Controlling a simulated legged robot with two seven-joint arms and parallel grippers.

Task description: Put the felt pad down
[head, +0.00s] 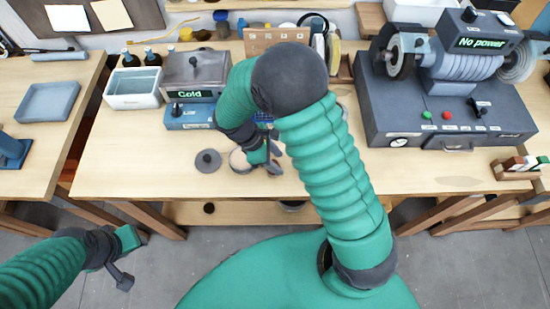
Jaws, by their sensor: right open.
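My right gripper (275,160) is open, low over the front middle of the workbench. A round tan disc (239,161) with a dark edge lies on the bench just left of it, partly hidden by my wrist. A dark grey round disc (208,161) with a small raised centre lies further left, clear of the gripper. I cannot tell for certain which disc is the felt pad, or whether the fingers touch the tan one. My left gripper (124,262) hangs over the floor in front of the bench, away from both discs. Its finger opening is not clear.
A large grinder unit (446,120) reading "No power" fills the right side. The bench front left of the discs (130,165) is bare.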

